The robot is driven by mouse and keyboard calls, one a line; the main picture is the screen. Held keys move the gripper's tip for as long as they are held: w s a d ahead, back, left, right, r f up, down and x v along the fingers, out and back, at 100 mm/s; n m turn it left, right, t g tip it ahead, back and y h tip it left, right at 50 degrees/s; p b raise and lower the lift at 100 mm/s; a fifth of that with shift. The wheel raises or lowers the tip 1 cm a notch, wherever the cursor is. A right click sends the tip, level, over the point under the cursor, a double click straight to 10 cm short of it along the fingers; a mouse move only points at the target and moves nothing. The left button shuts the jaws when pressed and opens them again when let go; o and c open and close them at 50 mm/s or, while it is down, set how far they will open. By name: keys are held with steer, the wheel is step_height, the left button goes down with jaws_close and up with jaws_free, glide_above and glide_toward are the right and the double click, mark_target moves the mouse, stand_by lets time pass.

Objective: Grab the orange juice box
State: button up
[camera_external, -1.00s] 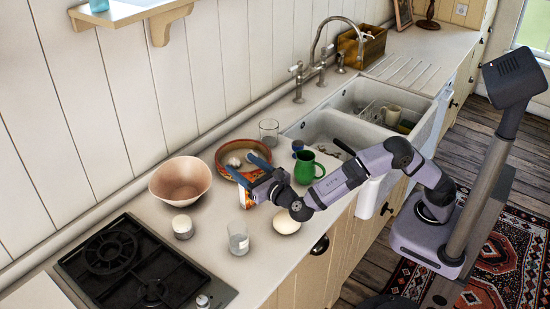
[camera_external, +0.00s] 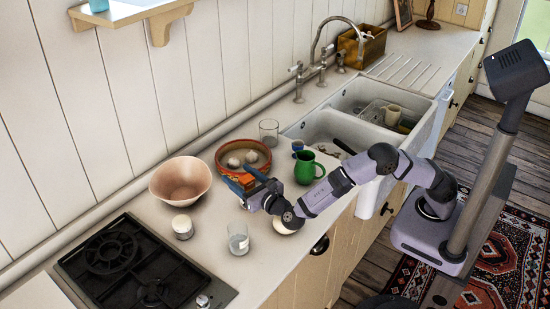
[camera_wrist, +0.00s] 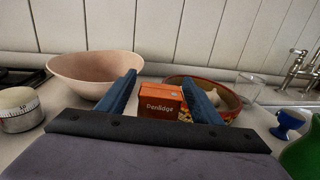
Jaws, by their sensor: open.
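A small orange-red box with printed lettering (camera_wrist: 161,103) stands on the counter in the wrist view, between the two blue fingers of my gripper (camera_wrist: 160,97). The fingers are open on either side of it, and I cannot tell whether either touches it. In the external view my gripper (camera_external: 243,180) is low over the counter in front of the terracotta bowl. The box (camera_external: 238,180) shows there only partly, behind and between the fingers.
The terracotta bowl (camera_external: 265,165) with pale round items is just behind the box. A pink bowl (camera_external: 180,190), a white timer (camera_external: 182,227) and a glass (camera_external: 238,240) are to the left. A green jug (camera_external: 307,167) and a blue cup (camera_external: 297,147) are to the right.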

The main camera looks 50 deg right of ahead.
steer(key=shift+c, duration=0.6)
steer(key=c, duration=1)
steer(key=shift+r, duration=0.1)
steer(key=shift+c, duration=0.7)
